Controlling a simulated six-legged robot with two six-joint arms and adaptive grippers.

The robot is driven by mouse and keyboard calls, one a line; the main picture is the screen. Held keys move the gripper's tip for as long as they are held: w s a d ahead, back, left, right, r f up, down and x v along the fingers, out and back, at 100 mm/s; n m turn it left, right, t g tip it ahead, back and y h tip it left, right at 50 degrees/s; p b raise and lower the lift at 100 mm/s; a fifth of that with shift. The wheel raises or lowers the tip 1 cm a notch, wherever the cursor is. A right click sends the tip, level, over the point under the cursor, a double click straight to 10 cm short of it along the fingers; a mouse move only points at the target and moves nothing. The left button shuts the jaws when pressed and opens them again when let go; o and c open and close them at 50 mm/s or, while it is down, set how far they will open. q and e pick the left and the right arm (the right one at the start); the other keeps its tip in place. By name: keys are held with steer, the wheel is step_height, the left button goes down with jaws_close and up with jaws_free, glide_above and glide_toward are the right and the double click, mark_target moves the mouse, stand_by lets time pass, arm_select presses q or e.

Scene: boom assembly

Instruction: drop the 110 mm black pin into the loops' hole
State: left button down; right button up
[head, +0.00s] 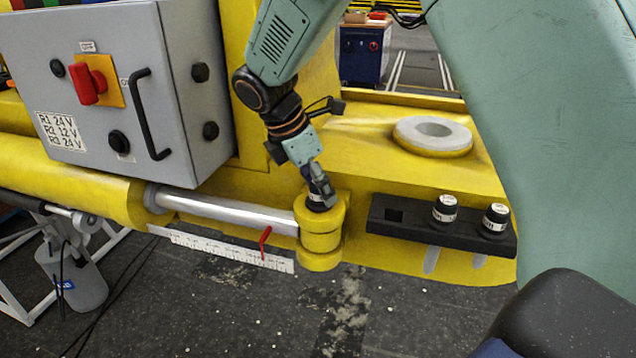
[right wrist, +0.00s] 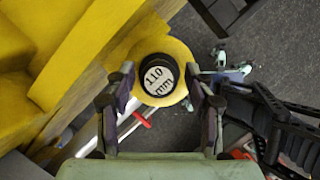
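The 110 mm black pin (right wrist: 158,75) shows its round head with a white "110 mm" label in the right wrist view. It stands at the top of the yellow loops (head: 321,245), and its shaft is hidden. In the head view a dark and white bit of the pin (head: 318,204) shows under the gripper. I cannot tell how deep it sits. My right gripper (head: 320,188) is right above the loops. In the right wrist view its two fingers (right wrist: 162,97) are spread apart on either side of the pin head, with gaps between. My left gripper is not in view.
A silver rod (head: 230,208) meets the loops from the left, above a white ruler (head: 205,247) with a red pointer. A grey switch box (head: 110,90) stands left.

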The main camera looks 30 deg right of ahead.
steer(key=shift+o, duration=0.4)
steer(key=shift+a+r, duration=0.1)
steer(key=shift+r, duration=0.05)
steer(key=v, duration=1.1)
steer(key=shift+r, duration=0.3)
steer(key=shift+a, duration=0.1)
